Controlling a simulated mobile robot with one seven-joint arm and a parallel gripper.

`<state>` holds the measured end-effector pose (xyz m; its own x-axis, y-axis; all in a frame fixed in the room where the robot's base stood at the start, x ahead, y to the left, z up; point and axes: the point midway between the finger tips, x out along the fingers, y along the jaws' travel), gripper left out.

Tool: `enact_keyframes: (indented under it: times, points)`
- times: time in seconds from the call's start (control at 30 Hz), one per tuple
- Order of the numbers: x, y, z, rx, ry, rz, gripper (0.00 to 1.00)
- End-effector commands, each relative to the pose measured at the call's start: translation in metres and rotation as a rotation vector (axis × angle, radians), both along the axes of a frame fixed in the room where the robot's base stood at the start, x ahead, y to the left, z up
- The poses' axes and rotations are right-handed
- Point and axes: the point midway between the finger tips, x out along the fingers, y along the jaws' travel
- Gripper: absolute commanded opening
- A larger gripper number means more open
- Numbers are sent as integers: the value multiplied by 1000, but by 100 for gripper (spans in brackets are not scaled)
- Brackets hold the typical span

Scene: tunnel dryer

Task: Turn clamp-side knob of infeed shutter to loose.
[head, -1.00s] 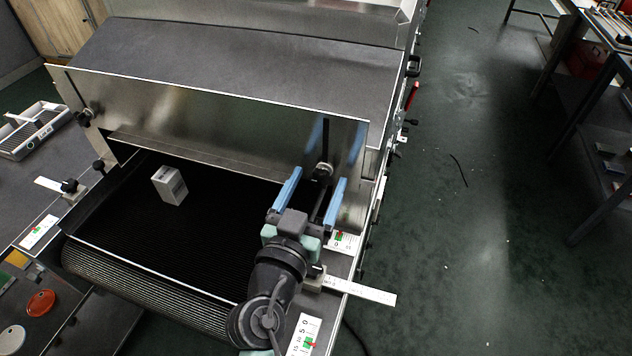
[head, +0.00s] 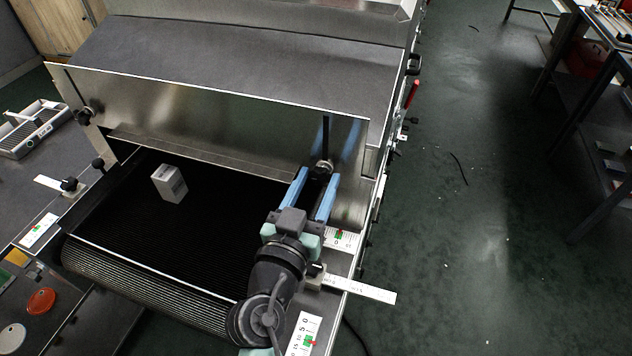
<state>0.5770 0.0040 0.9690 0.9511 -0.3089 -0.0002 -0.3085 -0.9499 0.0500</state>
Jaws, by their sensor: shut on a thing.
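The infeed shutter is a steel plate (head: 215,120) across the dryer mouth, with a vertical slot near each end. A dark knob (head: 323,166) sits at its right slot, partly hidden by my fingers. Another dark knob (head: 85,116) sits at its left slot. My gripper (head: 318,175) reaches forward from the front right with its two blue fingers on either side of the right knob, shut on it. The exact finger contact and the knob's turn angle are too small to make out. No label shows which knob is clamp-side.
A pale box (head: 170,184) sits on the black conveyor belt (head: 190,235). Scales (head: 343,239) and a white ruler strip (head: 362,290) lie along the right rail near my gripper. A tray (head: 30,130) stands at left. The floor at right is mostly clear.

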Motion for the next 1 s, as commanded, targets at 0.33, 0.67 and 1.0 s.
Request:
enact_keyframes:
  times: [0.33, 0.67, 1.0]
  points:
    - [0, 1, -1, -237, 78, 1, 0]
    - [1, 3, -1, -535, 175, 1, 0]
    - [1, 4, -1, -843, 275, 2, 0]
